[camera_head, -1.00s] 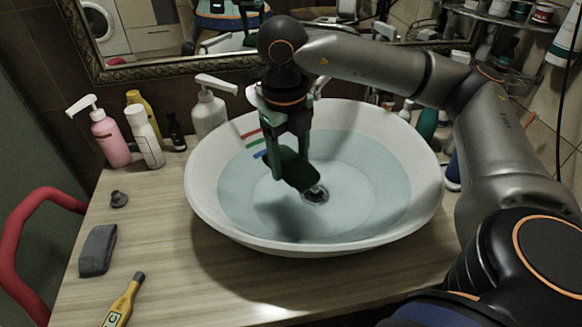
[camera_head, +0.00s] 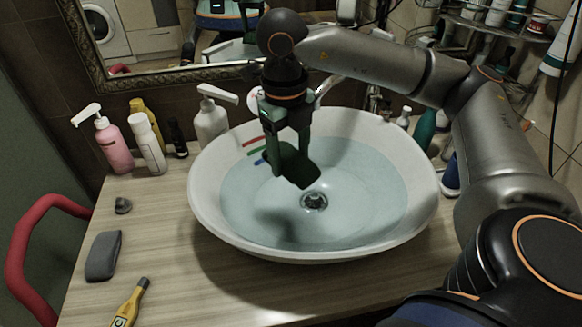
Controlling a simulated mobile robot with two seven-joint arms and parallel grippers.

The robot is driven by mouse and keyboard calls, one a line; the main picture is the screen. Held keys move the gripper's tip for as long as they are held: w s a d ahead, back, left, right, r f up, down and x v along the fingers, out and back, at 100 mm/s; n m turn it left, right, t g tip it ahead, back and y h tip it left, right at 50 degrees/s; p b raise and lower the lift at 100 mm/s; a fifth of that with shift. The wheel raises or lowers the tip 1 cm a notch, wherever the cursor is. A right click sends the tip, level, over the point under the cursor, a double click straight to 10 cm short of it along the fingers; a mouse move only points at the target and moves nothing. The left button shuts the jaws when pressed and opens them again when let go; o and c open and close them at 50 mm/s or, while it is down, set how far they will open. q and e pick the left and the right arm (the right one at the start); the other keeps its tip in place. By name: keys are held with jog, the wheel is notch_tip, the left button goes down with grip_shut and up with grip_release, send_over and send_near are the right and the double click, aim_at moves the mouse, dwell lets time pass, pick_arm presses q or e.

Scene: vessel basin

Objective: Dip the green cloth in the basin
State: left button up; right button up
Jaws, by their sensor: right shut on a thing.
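The white basin (camera_head: 205,215) stands on the wooden counter and holds clear bluish water, with a round drain (camera_head: 314,201) at its bottom. My right gripper (camera_head: 288,146) points down over the left-middle part of the basin. It is shut on the dark green cloth (camera_head: 295,168), which hangs below the fingers as a small folded piece. I cannot tell whether the cloth's lower edge touches the water. A dark shadow lies in the water below it. My left gripper is not in view.
A pink pump bottle (camera_head: 113,146), a white bottle (camera_head: 147,145) and a white pump dispenser (camera_head: 211,122) stand behind and left of the basin. A grey cloth-like block (camera_head: 103,256) and a yellow tool (camera_head: 130,304) lie on the left counter. A red rail (camera_head: 16,262) is at far left.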

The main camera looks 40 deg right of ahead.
dwell(0.5)
jog(key=shift+r+p, duration=1.1)
jog(key=shift+r, duration=0.45)
